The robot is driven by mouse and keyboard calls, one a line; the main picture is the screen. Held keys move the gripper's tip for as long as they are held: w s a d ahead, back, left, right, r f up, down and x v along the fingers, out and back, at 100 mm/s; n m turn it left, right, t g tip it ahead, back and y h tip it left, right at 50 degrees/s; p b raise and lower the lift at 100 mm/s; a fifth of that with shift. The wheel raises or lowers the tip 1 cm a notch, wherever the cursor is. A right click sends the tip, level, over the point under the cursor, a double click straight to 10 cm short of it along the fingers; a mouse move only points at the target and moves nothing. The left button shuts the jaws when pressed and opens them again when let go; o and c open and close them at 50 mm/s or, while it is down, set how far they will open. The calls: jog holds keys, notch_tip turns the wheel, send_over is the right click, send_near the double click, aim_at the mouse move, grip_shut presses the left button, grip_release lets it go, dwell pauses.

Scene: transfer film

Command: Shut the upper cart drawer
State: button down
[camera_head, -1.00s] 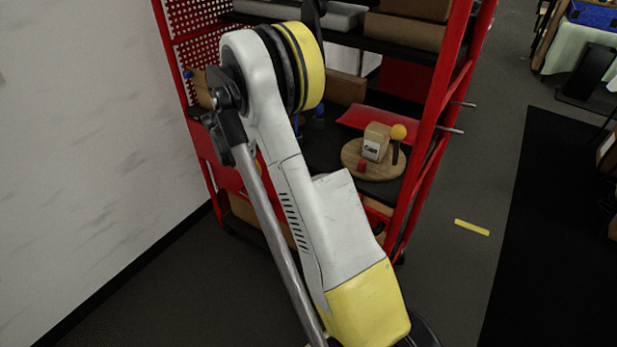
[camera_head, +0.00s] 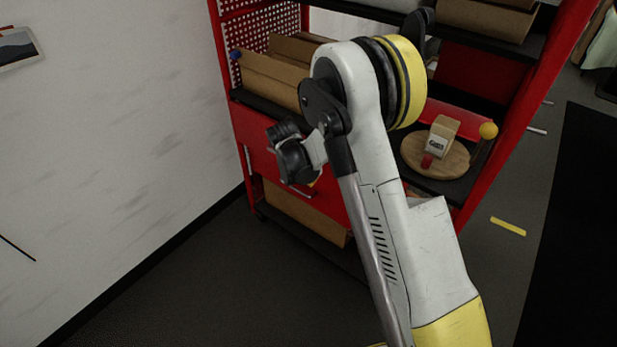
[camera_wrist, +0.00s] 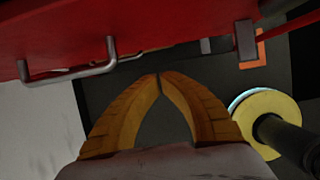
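The red cart (camera_head: 238,150) stands against the wall in the head view. Below its middle shelf is a red drawer front (camera_head: 262,158), partly hidden behind my arm. I cannot tell how far it is pulled out. In the wrist view a red panel (camera_wrist: 30,62) with a grey bar handle (camera_wrist: 75,75) crosses the top left, and a second grey handle (camera_wrist: 245,40) is at the upper right. My gripper (camera_wrist: 159,76) has its two tan fingers meeting at the tips, with nothing visible between them. The fingers appear below the red panel, apart from the left handle.
Cardboard boxes (camera_head: 265,80) sit on the cart's middle shelf. A round wooden board (camera_head: 412,152) with small items is at its right. A brown box (camera_head: 300,212) lies low in the cart. Dark floor (camera_head: 190,290) is clear at the front left.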

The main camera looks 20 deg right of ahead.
jog(key=w+d+f+b, duration=0.2)
jog(key=w+d+f, duration=0.1)
jog(key=d, duration=0.1)
jog(key=shift+d, duration=0.2)
jog(key=shift+f, duration=0.1)
jog(key=shift+w+d, duration=0.85)
jog(key=shift+d, duration=0.25)
jog(key=shift+a, duration=0.15)
